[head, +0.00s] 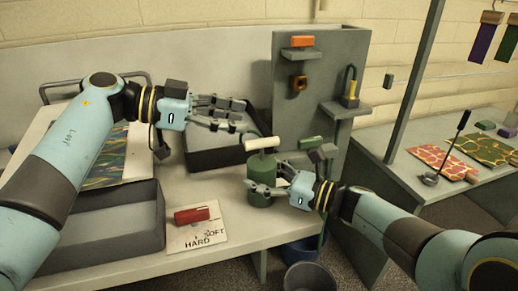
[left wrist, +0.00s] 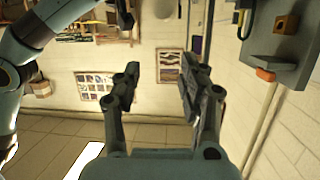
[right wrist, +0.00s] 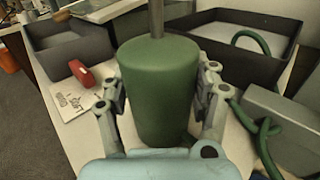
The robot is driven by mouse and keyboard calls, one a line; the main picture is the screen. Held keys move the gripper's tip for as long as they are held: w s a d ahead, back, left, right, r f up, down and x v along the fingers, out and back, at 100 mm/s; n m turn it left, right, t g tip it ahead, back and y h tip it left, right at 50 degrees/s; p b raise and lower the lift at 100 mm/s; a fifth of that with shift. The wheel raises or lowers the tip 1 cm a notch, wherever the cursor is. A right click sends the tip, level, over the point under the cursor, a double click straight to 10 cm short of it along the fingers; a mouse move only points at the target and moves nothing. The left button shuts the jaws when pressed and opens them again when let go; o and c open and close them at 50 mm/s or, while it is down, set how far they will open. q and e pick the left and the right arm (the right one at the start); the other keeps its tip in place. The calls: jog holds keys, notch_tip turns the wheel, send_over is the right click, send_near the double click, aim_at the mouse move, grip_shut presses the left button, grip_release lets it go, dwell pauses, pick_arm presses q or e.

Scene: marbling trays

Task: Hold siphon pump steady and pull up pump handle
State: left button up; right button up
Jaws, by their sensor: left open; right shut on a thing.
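The siphon pump is a green cylinder (head: 262,170) near the table's right edge, with a white T-shaped handle (head: 262,143) on top. My right gripper (head: 265,180) is shut around the pump body from the right. In the right wrist view, its fingers flank the upright green body (right wrist: 158,95), and a metal rod (right wrist: 156,18) rises from the top. My left gripper (head: 246,116) is open and empty, above and slightly left of the handle. The left wrist view shows its fingers (left wrist: 158,80) apart, with no pump between them.
Grey trays stand at the front left (head: 105,235) and behind the pump (head: 205,158). A red object (head: 192,215) lies on a card (head: 205,236) reading "SOFT" and "HARD". A grey panel with shelves (head: 318,75) rises behind. Green hose (right wrist: 265,140) curves beside the pump.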

aim_at(258, 143)
pick_arm(q)
notch_tip(258, 143, down, 7)
jog(key=a+n+t+h, duration=0.2)
jog(key=n+h, duration=0.1)
jog(key=n, duration=0.1)
jog(key=x, duration=0.7)
jog(key=shift+s+r, duration=0.1)
grip_shut()
